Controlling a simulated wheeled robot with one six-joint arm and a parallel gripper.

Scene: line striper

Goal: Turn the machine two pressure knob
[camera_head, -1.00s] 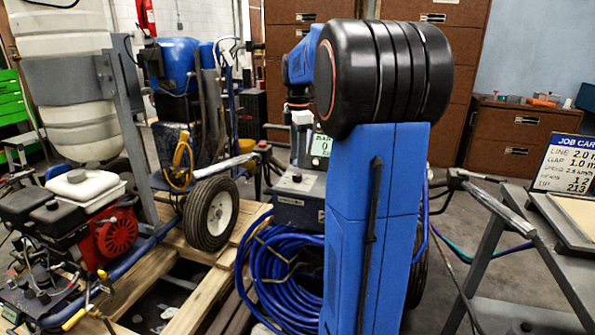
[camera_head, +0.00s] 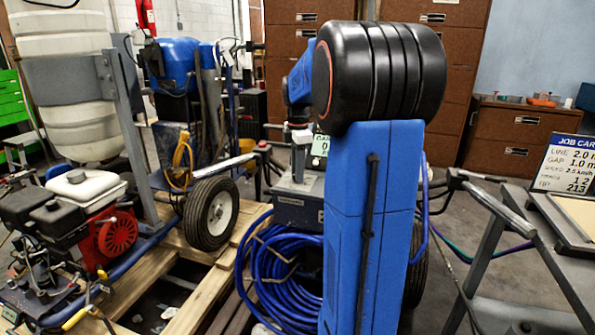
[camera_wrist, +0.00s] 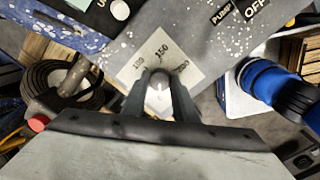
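The pressure knob (camera_wrist: 159,76) is a small dark round-ended shape on a pale dial plate (camera_wrist: 180,60) marked 100, 150 and 200 in the wrist view. My gripper (camera_wrist: 160,85) is right over it, with one dark finger on each side and a gap between them. I cannot tell whether the fingers touch the knob. In the head view my gripper (camera_head: 299,165) is low over the grey control panel (camera_head: 311,186) of the machine, and the knob cannot be made out. My blue arm hides the panel's right part.
PUMP and OFF labels (camera_wrist: 235,12) lie beside the dial. A job card (camera_head: 567,163) stands on the right cart. A coiled blue hose (camera_head: 275,265) hangs under the panel. A small display (camera_head: 321,146) is partly hidden.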

